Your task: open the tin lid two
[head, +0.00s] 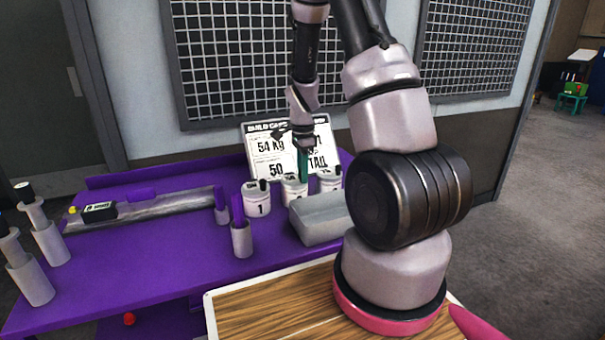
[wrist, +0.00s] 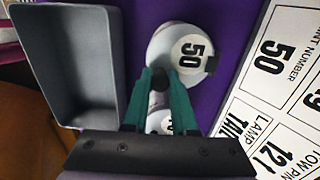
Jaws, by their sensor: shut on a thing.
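Three white tins stand in a row on the purple table: the left tin (head: 257,202) marked 1, the middle tin (head: 293,192) whose mark I cannot read clearly, and the right tin (head: 329,180). My gripper (head: 303,174) points down over the middle tin, its green fingers closed. In the wrist view the fingertips (wrist: 160,82) close on a small dark knob (wrist: 158,77) beside a round white top marked 50 (wrist: 188,52). Another white top (wrist: 158,122) shows partly between the fingers. I cannot tell whether the held lid is raised.
A grey open bin (head: 318,222) stands close in front of the tins and shows in the wrist view (wrist: 108,60). A printed board (head: 262,140) stands behind them. A small purple-topped cylinder (head: 241,238) and other cylinders stand to the left. The table (head: 165,270) is clear at front left.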

